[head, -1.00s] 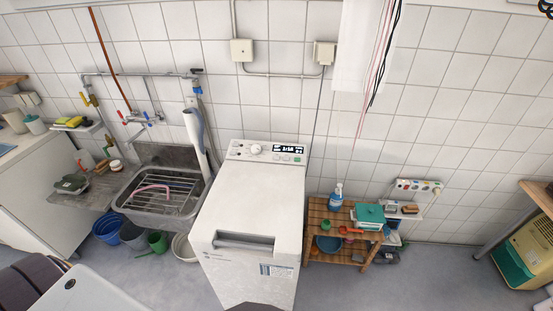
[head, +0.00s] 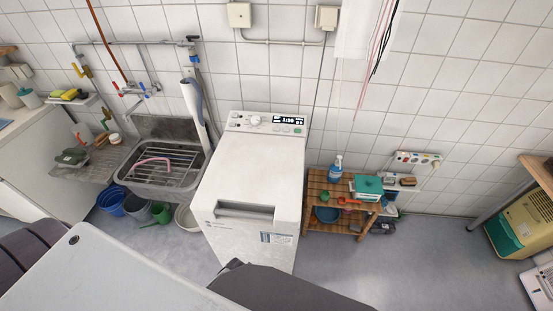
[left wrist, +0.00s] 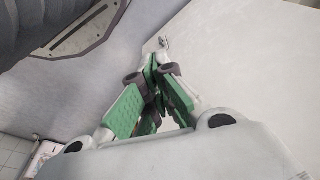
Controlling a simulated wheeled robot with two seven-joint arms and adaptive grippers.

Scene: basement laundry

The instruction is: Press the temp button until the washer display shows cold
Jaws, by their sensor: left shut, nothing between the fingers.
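The white top-loading washer (head: 255,170) stands against the tiled wall in the middle of the head view, its lid closed. Its control panel (head: 265,123) runs along the back top edge, with a round knob (head: 255,120), a small lit display (head: 289,120) and small buttons. The display text is too small to read surely, and I cannot tell which button is temp. My left gripper (left wrist: 158,72) shows in the left wrist view, its green-padded fingers shut with nothing between them. It is apart from the control panel. My right gripper is in neither view.
A sink (head: 158,172) with a rack and pink hose is left of the washer, with buckets (head: 136,207) below. A wooden shelf (head: 318,188) holding a blue spray bottle (head: 338,167) stands close on the right. Floor (head: 420,255) is clear at front right.

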